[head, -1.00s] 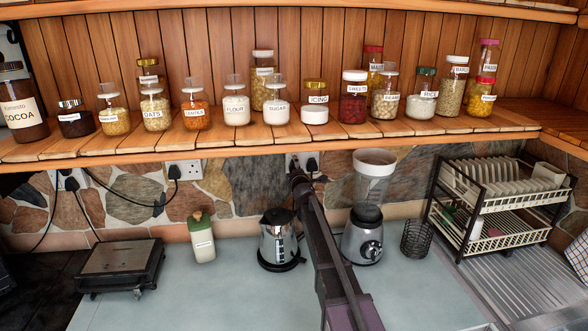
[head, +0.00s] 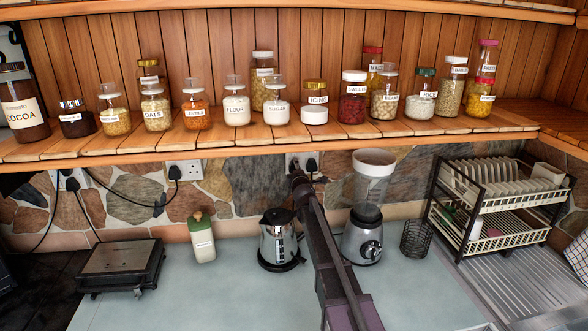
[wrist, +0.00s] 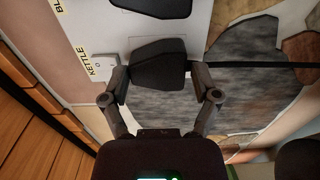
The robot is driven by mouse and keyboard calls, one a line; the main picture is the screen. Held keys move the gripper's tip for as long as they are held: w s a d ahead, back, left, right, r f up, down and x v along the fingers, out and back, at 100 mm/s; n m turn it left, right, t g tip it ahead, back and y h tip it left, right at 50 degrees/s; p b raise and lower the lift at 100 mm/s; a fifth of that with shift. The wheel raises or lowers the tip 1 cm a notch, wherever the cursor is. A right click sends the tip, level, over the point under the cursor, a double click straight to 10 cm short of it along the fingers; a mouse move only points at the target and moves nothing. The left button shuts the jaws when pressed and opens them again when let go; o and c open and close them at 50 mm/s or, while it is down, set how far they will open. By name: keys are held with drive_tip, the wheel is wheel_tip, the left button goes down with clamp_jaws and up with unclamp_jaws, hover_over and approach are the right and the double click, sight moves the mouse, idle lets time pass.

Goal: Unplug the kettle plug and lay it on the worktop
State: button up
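The black kettle plug (wrist: 158,68) is at the white socket plate (wrist: 100,45) beside the KETTLE label in the wrist view. My gripper (wrist: 159,77) has one finger against each side of the plug and is closed on it. The plug's face is against or very near the plate; I cannot tell whether its pins are seated. In the head view my gripper (head: 298,180) reaches up to the double socket and hides the kettle plug. The kettle (head: 277,238) stands on the worktop (head: 225,290), left of my arm.
A second black plug (head: 312,164) sits just right of my gripper. The blender (head: 363,235) stands close right of my arm. A green-lidded bottle (head: 202,240) and scale-like appliance (head: 120,262) are left. The jar shelf (head: 240,143) overhangs the sockets. The front worktop is clear.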

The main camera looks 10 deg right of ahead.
drive_tip(key=shift+o, duration=0.3)
drive_tip(key=shift+w+r, duration=0.25)
drive_tip(key=shift+w, duration=0.2)
drive_tip(key=o, duration=1.1)
drive_tip(key=shift+w+f, duration=0.15)
drive_tip(key=s, duration=1.2)
drive_tip(key=shift+s+f, duration=0.1)
drive_tip(key=shift+s, duration=0.05)
